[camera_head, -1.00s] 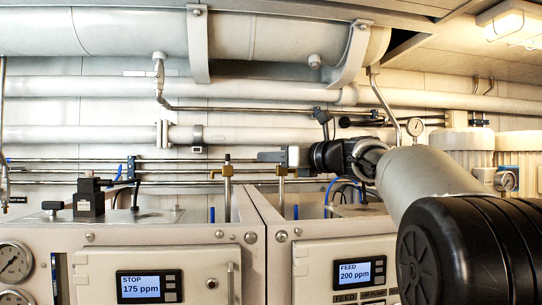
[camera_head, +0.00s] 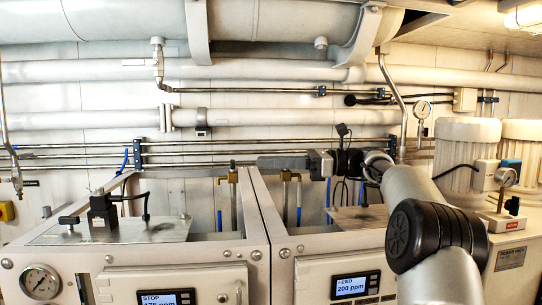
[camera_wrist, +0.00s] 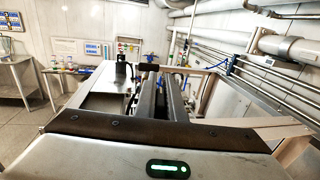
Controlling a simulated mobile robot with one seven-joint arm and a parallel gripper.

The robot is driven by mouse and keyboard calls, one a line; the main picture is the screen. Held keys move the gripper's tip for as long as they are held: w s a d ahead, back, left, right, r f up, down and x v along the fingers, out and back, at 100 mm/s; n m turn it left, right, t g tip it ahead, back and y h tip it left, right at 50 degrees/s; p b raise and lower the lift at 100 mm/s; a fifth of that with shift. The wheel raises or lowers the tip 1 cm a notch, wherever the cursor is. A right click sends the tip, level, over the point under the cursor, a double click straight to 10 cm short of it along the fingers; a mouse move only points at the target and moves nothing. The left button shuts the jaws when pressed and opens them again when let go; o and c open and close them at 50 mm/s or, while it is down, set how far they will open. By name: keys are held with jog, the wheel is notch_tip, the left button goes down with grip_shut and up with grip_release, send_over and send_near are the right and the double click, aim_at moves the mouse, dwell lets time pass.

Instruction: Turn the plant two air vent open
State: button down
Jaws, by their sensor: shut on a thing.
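Two brass vents on upright pipes show in the head view. One vent (camera_head: 231,180) stands at the left cabinet. The other vent (camera_head: 286,177) stands at the right cabinet, just under my gripper's fingers. My gripper (camera_head: 267,163) reaches in from the right, level, its fingers pointing left. It is shut on the top of the right vent; the fingers hide the handle, so I cannot tell its angle. In the wrist view my gripper's long dark fingers (camera_wrist: 162,72) lie close together, and what is between them is hidden.
The right cabinet's panel (camera_head: 352,287) reads FEED 200 ppm; the left panel (camera_head: 166,298) reads STOP. Thin pipes (camera_head: 210,153) run along the wall close behind my gripper. A black valve block (camera_head: 103,212) stands on the left cabinet.

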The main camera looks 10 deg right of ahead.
jog(key=g, duration=0.1)
jog(key=n+g, duration=0.1)
jog(key=shift+s+a+r+n+g, duration=0.15)
jog(key=shift+s+r+n+g, duration=0.15)
jog(key=shift+n+g, duration=0.1)
jog(key=shift+s+f+g, duration=0.1)
jog(key=shift+f+g, duration=0.05)
jog(key=shift+g, duration=0.25)
jog(key=c, duration=1.8)
grip_release()
jog(key=shift+f, duration=0.1)
jog(key=shift+c, duration=0.2)
jog(key=shift+t, duration=0.4)
jog(key=shift+w+m+t, duration=0.25)
jog(key=shift+m+t, duration=0.05)
jog(key=shift+t, duration=0.1)
